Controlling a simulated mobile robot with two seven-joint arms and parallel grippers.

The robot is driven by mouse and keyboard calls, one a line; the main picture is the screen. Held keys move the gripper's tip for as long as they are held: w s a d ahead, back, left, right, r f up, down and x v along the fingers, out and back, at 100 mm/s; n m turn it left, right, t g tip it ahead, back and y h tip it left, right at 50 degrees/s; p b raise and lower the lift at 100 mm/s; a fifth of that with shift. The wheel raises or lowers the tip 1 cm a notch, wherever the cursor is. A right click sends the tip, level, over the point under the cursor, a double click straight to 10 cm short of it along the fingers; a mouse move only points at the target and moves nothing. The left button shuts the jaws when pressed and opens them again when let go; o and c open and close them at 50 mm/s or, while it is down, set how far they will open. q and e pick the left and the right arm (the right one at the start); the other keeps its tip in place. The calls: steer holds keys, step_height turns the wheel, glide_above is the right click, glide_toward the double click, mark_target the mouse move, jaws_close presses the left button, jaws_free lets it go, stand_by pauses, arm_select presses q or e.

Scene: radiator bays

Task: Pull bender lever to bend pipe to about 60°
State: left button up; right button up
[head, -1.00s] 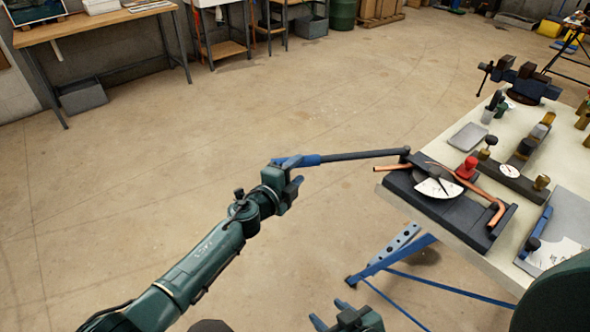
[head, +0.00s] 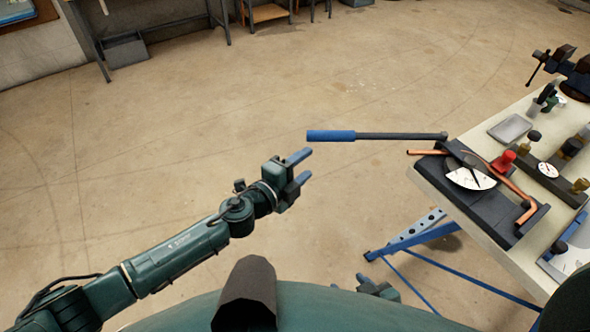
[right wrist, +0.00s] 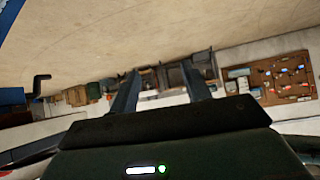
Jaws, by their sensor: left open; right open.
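The bender lever (head: 395,136) is a dark bar with a blue grip (head: 331,136). It sticks out to the left from the pipe bender (head: 475,190) on the workbench. The copper pipe (head: 511,180) lies in the bender and is bent, one end pointing left past the bench edge. A white dial (head: 470,178) sits on the bender. My left gripper (head: 304,167) is open and empty, just below and left of the blue grip, apart from it. My right gripper, low in the head view, is mostly hidden; its open, empty fingers (right wrist: 161,90) show in the right wrist view.
The workbench (head: 520,260) stands at the right on blue legs (head: 410,240). It carries a grey tray (head: 510,128), a red knob (head: 503,160), gauges and a vise (head: 565,75). Open floor (head: 240,110) lies left of the lever.

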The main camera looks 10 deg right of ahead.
arm_select(q)
steer(key=shift+v, duration=1.35)
